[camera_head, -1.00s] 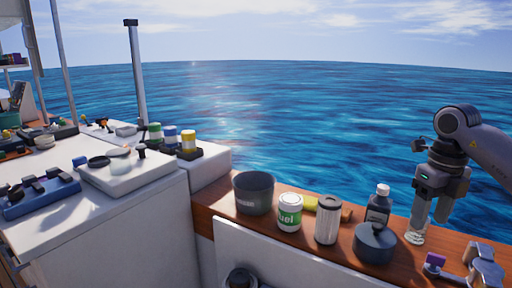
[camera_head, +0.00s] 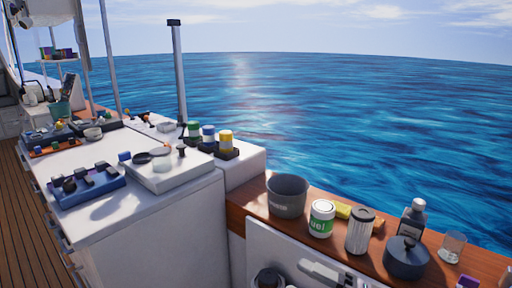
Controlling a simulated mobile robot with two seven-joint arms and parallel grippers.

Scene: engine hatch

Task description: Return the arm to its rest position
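Neither of my grippers nor any part of my arms shows in the current head view. A clear glass jar (camera_head: 452,247) stands upright at the right end of the wooden ledge (camera_head: 245,200). A dark bottle (camera_head: 412,219) with a grey cap and a dark round pot (camera_head: 406,258) stand just left of it. A purple item (camera_head: 467,282) is cut off by the bottom edge.
On the ledge stand a grey bucket (camera_head: 287,196), a green-and-white fuel can (camera_head: 321,218), a ribbed metal filter (camera_head: 360,231) and a yellow item (camera_head: 343,210). The white counter (camera_head: 150,225) holds a blue tray (camera_head: 87,188) and several coloured jars. A post (camera_head: 179,75) rises behind.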

